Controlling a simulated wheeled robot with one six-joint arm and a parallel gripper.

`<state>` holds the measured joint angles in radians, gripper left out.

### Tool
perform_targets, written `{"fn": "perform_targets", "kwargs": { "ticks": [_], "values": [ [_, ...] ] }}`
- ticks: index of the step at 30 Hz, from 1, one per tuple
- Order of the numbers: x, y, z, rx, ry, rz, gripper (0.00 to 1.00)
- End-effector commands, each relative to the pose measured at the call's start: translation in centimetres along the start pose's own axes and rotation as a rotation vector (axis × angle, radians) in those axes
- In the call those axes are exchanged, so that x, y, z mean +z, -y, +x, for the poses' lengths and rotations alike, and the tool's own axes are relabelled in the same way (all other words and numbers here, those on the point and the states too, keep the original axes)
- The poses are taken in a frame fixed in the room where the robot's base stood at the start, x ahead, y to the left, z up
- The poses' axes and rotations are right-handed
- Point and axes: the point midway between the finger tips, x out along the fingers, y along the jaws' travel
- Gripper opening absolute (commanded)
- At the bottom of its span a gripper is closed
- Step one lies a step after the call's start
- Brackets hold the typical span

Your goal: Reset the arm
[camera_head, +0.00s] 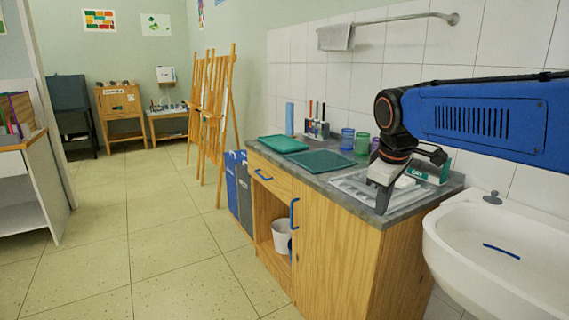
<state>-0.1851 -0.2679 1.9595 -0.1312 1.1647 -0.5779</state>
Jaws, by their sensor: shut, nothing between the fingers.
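My gripper (383,200) is at the end of my blue and black arm, which reaches in from the right. It points down over the near end of the grey counter (405,207), above or beside a pale tray (352,187). Its fingers are shut with nothing held. I cannot tell whether the fingertips touch the counter. Part of the tray and a green and white box (441,172) lie behind the gripper.
Two green trays (322,162) (282,144), colored cups (347,139) and a holder with brushes (317,129) stand on the counter. A white sink (475,255) is at right. Easels (215,105) stand beyond the cabinet (335,255). The tiled floor (165,230) at left is clear.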

Motion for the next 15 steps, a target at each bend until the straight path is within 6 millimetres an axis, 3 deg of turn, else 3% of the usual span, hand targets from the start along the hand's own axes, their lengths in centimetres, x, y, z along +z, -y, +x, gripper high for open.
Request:
{"fn": "perform_targets", "kwargs": {
  "ticks": [3,15],
  "values": [
    [3.9,2.0,0.2,0.001,-0.020,0.116,0.00],
    [15.2,9.7,3.4,-0.007,-0.084,0.519,0.00]
  ]
}}
